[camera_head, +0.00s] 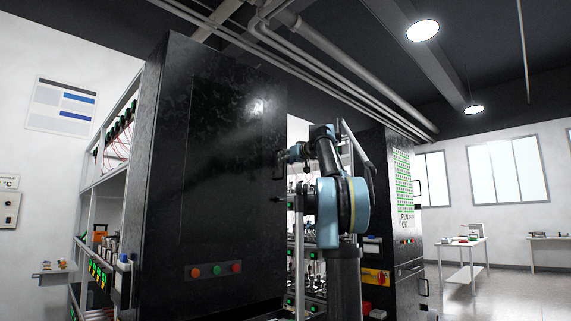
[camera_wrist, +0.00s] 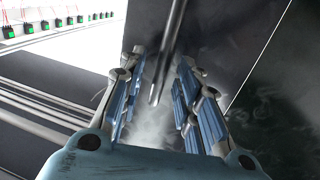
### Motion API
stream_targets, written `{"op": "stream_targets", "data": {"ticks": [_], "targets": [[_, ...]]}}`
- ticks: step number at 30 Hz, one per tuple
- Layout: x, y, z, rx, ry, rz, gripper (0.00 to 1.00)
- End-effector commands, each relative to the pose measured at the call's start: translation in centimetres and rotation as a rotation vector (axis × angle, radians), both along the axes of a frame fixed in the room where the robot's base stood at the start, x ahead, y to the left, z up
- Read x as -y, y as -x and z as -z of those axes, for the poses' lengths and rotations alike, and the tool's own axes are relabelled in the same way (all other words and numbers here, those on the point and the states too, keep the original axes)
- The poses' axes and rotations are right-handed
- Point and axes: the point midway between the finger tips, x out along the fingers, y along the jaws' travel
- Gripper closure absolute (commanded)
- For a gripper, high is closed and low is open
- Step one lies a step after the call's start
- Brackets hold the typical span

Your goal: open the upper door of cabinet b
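A tall black cabinet (camera_head: 215,180) fills the left middle of the head view. Another black cabinet (camera_head: 400,160) stands to the right, behind my arm, with dark handles on its edge. I see no letter that tells which is cabinet b. My gripper (camera_head: 288,157) is at the right edge of the near cabinet, at upper-handle height. In the wrist view, my gripper (camera_wrist: 158,78) has its fingers spread, with a dark metal bar (camera_wrist: 172,50), likely a door handle, running between them. Both fingers look apart from the bar. A dark panel lies beyond; contact is hard to judge.
Three buttons (camera_head: 215,270) sit low on the near cabinet. A rack (camera_head: 110,210) with wired modules stands at the left. Shelves with green lights show between the cabinets. Worktables (camera_head: 465,250) stand far right, with open floor around them.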

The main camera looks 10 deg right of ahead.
Motion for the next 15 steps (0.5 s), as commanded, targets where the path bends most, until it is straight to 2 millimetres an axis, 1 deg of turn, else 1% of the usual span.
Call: {"op": "stream_targets", "data": {"ticks": [1,6,15], "targets": [[-0.2,-0.6,0.0,0.0,0.0,0.0,0.69],[-0.8,-1.9,0.0,0.0,0.0,0.0,0.69],[-1.0,-2.3,0.0,0.0,0.0,0.001,0.69]]}}
